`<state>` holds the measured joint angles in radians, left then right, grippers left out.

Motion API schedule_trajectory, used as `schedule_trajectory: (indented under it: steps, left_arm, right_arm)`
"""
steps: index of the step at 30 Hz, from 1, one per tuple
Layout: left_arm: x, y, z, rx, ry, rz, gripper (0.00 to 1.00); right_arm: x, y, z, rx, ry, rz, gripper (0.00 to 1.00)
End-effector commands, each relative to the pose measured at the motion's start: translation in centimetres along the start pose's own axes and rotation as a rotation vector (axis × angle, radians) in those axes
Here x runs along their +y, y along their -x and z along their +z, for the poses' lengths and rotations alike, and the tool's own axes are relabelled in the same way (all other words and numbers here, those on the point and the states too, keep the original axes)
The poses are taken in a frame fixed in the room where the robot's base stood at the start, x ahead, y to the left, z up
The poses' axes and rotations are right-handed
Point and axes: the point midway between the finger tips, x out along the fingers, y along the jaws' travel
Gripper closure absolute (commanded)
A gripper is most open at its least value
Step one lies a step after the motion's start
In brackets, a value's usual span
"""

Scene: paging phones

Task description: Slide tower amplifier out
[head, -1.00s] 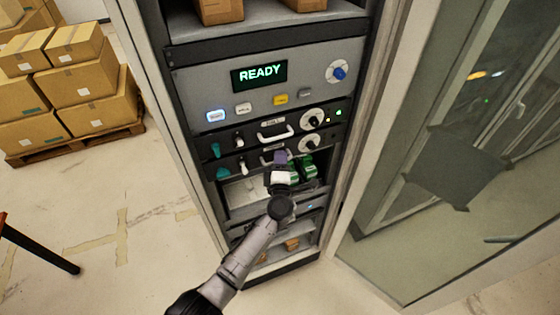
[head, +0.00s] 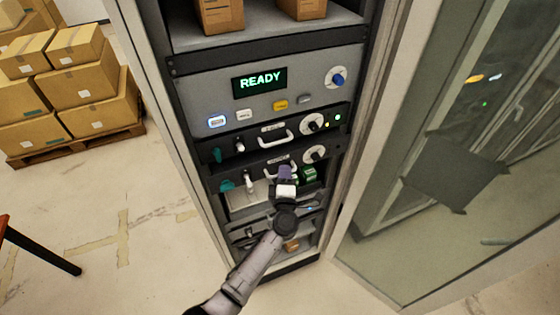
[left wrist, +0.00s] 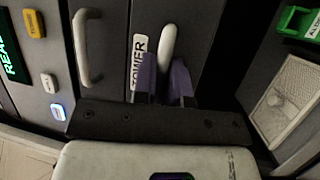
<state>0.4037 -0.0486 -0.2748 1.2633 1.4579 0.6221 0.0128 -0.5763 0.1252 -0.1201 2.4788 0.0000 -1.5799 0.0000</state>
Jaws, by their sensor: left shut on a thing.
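The tower amplifier (head: 262,164) is the lower of two black rack units. It has a white pull handle, a round knob at right and a teal part at left. It stands out further from the rack than the unit above. In the left wrist view its front (left wrist: 190,38) carries a "TOWER" label beside the white handle (left wrist: 168,45). My left gripper (head: 284,172) is at this handle, its purple fingers (left wrist: 163,84) shut on it from both sides. The gripper hides part of the handle in the head view. My right gripper is in neither view.
Above are a similar black unit (head: 258,135) and a grey panel reading "READY" (head: 215,85). Below is an open bay with green parts (head: 305,175). A glass door (head: 440,240) stands to the right. Boxes on a pallet (head: 75,145) are at the left, with clear floor between.

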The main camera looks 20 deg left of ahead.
Motion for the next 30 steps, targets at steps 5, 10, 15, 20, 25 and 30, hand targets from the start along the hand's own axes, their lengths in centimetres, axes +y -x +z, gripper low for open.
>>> schedule_trajectory:
  steps: [5,10,15,20,25,30]
  left_arm:
    - [1.2,3.7,1.7,-0.005,0.003,-0.001,1.00]
    - [1.3,4.9,2.1,-0.003,0.001,0.001,1.00]
    - [1.3,5.0,2.1,-0.002,0.000,0.002,1.00]
    - [1.2,5.0,2.1,-0.002,0.000,0.001,0.84]
    - [1.2,5.0,2.1,-0.002,0.000,0.002,0.67]
    - [1.3,5.0,2.1,-0.002,0.000,0.002,0.63]
  right_arm:
    - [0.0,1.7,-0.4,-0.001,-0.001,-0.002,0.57]
    - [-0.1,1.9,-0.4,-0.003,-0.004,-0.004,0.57]
    - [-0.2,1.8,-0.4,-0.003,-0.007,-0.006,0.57]
    - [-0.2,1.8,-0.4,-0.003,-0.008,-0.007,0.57]
    - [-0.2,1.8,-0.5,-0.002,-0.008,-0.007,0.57]
    - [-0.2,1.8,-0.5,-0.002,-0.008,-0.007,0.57]
